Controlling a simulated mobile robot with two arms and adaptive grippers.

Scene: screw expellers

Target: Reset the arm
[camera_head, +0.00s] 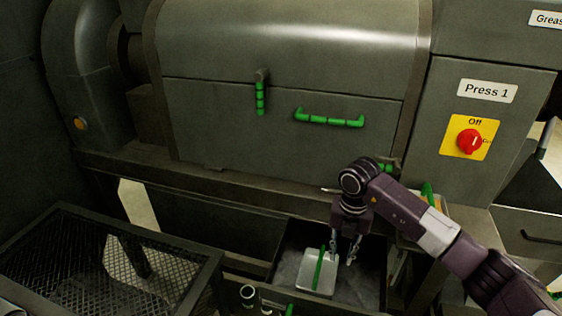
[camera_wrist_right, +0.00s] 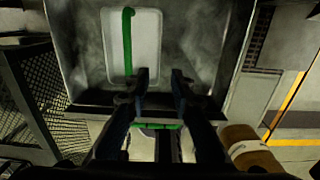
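My right gripper (camera_head: 345,250) hangs from my right arm, pointing down over an open dark metal drawer (camera_head: 357,290) below the press. Its two fingers are apart with nothing between them, and the right wrist view shows the same gap (camera_wrist_right: 160,78). A pale rectangular plate with a green handle (camera_head: 318,272) lies in the drawer, just left of the fingers and apart from them. The plate also shows in the right wrist view (camera_wrist_right: 148,45), beyond the fingertips. My left gripper is in neither view.
The press housing (camera_head: 280,130) with green handles stands behind the arm. A red switch (camera_head: 469,141) on a yellow plate sits under the label "Press 1". A mesh-sided bin (camera_head: 190,290) is at the lower left. A brown cylinder (camera_wrist_right: 248,150) lies beside the drawer.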

